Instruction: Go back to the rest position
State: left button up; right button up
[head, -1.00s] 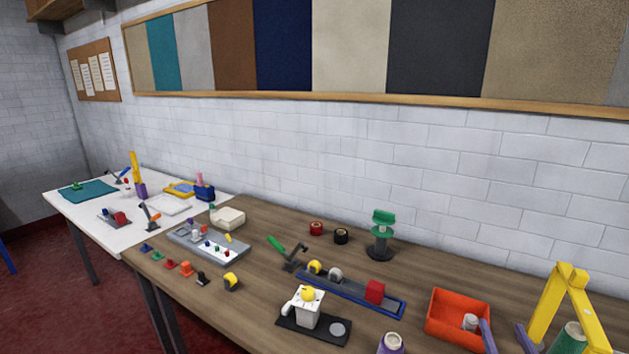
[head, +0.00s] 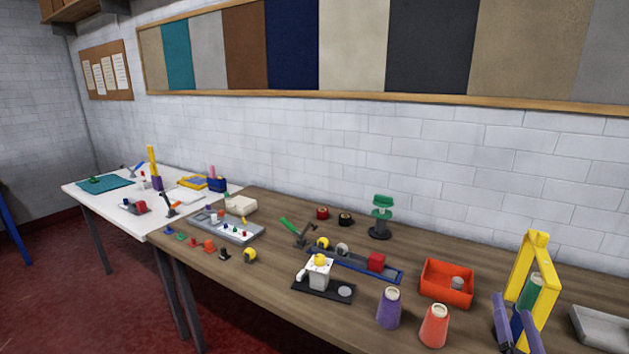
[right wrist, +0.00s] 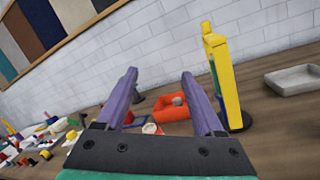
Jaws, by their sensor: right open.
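My right gripper (head: 514,318) is at the lower right of the head view, with two purple fingers in front of the yellow frame stand. In the right wrist view my right gripper (right wrist: 159,75) has its fingers spread, with nothing held between them. The yellow frame stand (head: 519,265) shows just right of the fingers in the right wrist view (right wrist: 224,75). A green cone (head: 531,290) is at this stand. My left gripper is in neither view.
The wooden table (head: 400,345) holds an orange bin (head: 446,283), a purple cone (head: 389,309), an orange-red cone (head: 434,327) and a grey tray (head: 603,328). A black base with a white piece (head: 320,273) stands left of the cones. A white table (head: 110,200) adjoins at left.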

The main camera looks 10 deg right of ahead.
jog(key=s+d+m+g+h, duration=0.3)
jog(key=s+m+g+h, duration=0.15)
jog(key=m, duration=0.95)
jog(key=a+f+m+g+y, duration=0.4)
jog(key=f+m, duration=0.3)
jog(key=f, duration=0.4)
jog(key=s+a+f+m+g+y, duration=0.1)
jog(key=s+a+f+g+y, duration=0.2)
jog(key=a+f+y, duration=0.4)
jog(key=s+a+f+m+g+y, duration=0.1)
jog(key=s+a+f+g+y, duration=0.25)
jog(key=a, duration=0.55)
notch_tip(320, 180, down, 30)
jog(key=s+b, duration=0.3)
jog(key=b, duration=0.3)
pick_arm(q)
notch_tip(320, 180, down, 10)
jog(key=b, duration=0.4)
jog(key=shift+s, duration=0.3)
pick_arm(e)
jog(key=s+d+f+g+h, duration=0.1)
jog(key=s+d+f, duration=0.1)
jog(key=s+f, duration=1.4)
notch_tip(320, 180, down, 2)
jog(key=shift+s+d+f+g, duration=0.15)
jog(key=shift+s+f+g, duration=0.1)
jog(key=shift+s+g, duration=0.15)
